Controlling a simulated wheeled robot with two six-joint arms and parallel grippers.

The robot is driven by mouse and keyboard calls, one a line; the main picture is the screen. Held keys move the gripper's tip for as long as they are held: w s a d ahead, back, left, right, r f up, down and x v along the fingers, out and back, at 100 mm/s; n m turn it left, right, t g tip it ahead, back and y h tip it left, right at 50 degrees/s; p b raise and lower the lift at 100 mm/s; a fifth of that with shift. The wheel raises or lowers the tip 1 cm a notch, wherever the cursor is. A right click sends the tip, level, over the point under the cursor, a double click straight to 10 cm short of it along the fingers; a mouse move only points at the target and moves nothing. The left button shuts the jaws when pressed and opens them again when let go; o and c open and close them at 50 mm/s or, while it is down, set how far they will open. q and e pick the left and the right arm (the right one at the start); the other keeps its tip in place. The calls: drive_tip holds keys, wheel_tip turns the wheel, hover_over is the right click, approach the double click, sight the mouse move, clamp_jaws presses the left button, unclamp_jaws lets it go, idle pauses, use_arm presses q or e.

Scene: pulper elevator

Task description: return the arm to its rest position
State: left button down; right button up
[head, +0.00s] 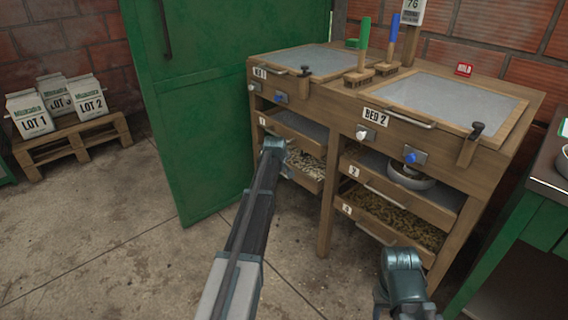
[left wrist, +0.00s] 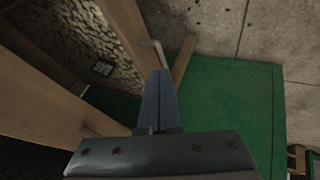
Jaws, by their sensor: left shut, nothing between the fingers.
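My left arm reaches forward in the head view, and its wrist end is in front of the wooden bench (head: 328,195), by the lower drawers under bed 1. The left gripper shows in the left wrist view (left wrist: 158,75); its two fingers are together with nothing between them. Its fingertips are close to a drawer handle (left wrist: 155,48) in that view; I cannot tell if they touch. A drawer of pale beans (head: 305,160) is just beyond the wrist. Part of my right arm shows at the bottom right of the head view; its gripper does not show.
A green door (head: 205,110) stands left of the bench and fills much of the left wrist view (left wrist: 230,115). A pallet (head: 75,140) with bags is at the far left. A green table (head: 530,215) stands at right. The floor at left is clear.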

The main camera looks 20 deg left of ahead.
use_arm(q)
drive_tip(key=p+v, duration=0.1)
drive_tip(key=v, duration=0.2)
use_arm(e)
wheel_tip(320, 180, up, 2)
drive_tip(key=shift+r, duration=0.25)
use_arm(q)
drive_tip(key=s+d+f+m+g+h, duration=0.15)
drive_tip(key=s+d+m, duration=0.25)
drive_tip(key=s+d, duration=0.7)
drive_tip(key=s+d+f+m+g, duration=0.2)
drive_tip(key=s+d+m, duration=0.35)
drive_tip(key=d, duration=0.85)
drive_tip(key=s+d+m+g, duration=0.25)
drive_tip(key=s+d, duration=0.25)
drive_tip(key=s, duration=0.7)
drive_tip(key=s+d+m+g, duration=0.1)
drive_tip(key=s+d+m, duration=0.35)
drive_tip(key=s, duration=0.75)
wheel_tip(320, 180, up, 36)
drive_tip(key=d+p, duration=0.1)
drive_tip(key=p, duration=3.6)
drive_tip(key=shift+w+y, duration=0.35)
use_arm(e)
wheel_tip(320, 180, up, 37)
